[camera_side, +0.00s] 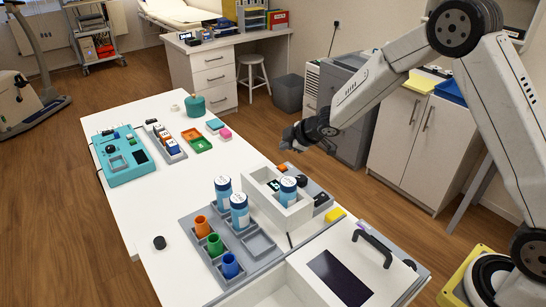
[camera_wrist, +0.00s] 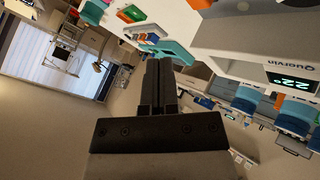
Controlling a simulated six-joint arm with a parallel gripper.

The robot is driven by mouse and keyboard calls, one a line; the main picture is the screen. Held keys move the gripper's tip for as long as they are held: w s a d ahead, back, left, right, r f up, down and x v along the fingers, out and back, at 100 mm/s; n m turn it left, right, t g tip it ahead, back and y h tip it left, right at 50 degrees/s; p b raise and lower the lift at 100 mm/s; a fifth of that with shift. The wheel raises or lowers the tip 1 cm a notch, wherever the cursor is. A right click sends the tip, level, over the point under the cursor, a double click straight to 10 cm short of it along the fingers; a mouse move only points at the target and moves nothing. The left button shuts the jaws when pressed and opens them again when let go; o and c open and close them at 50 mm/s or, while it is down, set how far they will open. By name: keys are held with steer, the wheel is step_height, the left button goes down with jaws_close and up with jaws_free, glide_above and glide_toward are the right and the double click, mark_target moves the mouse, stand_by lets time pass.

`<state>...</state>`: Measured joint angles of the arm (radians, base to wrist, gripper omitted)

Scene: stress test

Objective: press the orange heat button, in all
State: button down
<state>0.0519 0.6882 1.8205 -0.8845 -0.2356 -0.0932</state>
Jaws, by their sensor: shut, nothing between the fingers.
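My gripper (camera_side: 287,146) hangs in the air above the far side of the white table, over the area of the white open box. In the wrist view its two dark fingers (camera_wrist: 158,64) are together with nothing between them. The box has a small dark display (camera_side: 274,184); in the wrist view the display (camera_wrist: 291,80) reads about 22°.
Two more bottles (camera_side: 239,212) and orange, green and blue cups (camera_side: 214,244) stand in a grey tray near the box. A teal device (camera_side: 122,155) is at the far left. A lidded white case (camera_side: 350,262) is in front. The table's middle is mostly clear.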

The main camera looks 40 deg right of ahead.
mark_target(285, 167)
steer(key=shift+f, duration=2.1)
steer(key=shift+f, duration=0.9)
stand_by(1.6)
steer(key=shift+r, duration=0.9)
steer(key=shift+r, duration=0.15)
steer(key=shift+r, duration=2.35)
